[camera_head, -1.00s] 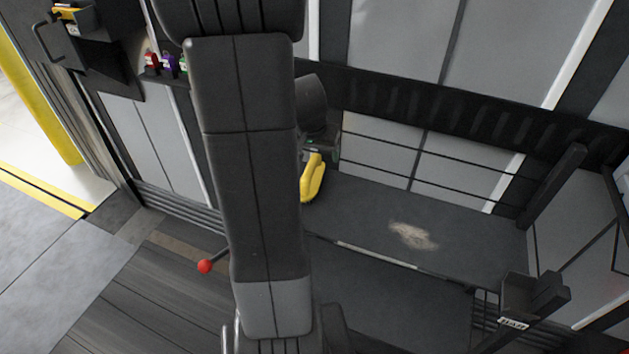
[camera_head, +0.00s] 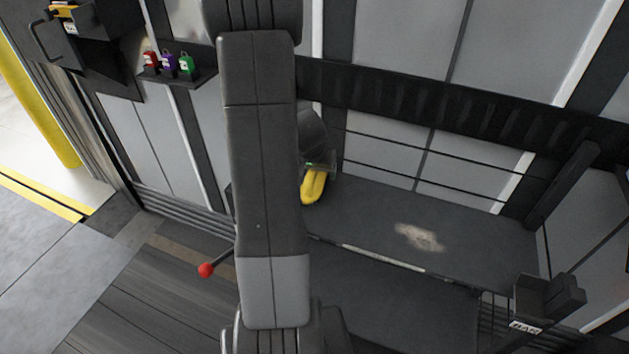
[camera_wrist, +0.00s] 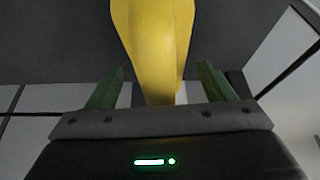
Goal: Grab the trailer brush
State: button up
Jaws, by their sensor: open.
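The trailer brush shows as a yellow handle (camera_head: 313,186) on the dark shelf, partly hidden behind my arm in the head view. In the wrist view the yellow handle (camera_wrist: 155,45) runs down from the top edge between my two green fingers. My gripper (camera_wrist: 160,85) is open, with a finger on each side of the handle and a visible gap to each. The brush's bristle end is not in view. In the head view my gripper is mostly hidden by my own arm.
The dark shelf (camera_head: 370,225) has a pale dusty patch (camera_head: 419,237) to the right. Behind it are grey wall panels with thin rails. Red, purple and green padlocks (camera_head: 168,62) sit on a small ledge. A red-knobbed lever (camera_head: 206,269) stands at lower left. A black bin (camera_head: 540,300) is at right.

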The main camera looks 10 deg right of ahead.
jog(key=c, duration=1.1)
jog(key=shift+c, duration=0.3)
jog(key=shift+r, duration=0.1)
jog(key=shift+r, duration=0.15)
notch_tip(320, 180, up, 7)
jog(key=shift+s+a+r+p, duration=0.1)
jog(key=shift+r+p, duration=0.05)
jog(key=shift+p, duration=0.7)
jog(key=s+a+b, duration=0.5)
jog(key=s+a, duration=0.6)
jog(key=s, duration=0.5)
jog(key=shift+s+f, duration=0.15)
jog(key=shift+f, duration=0.25)
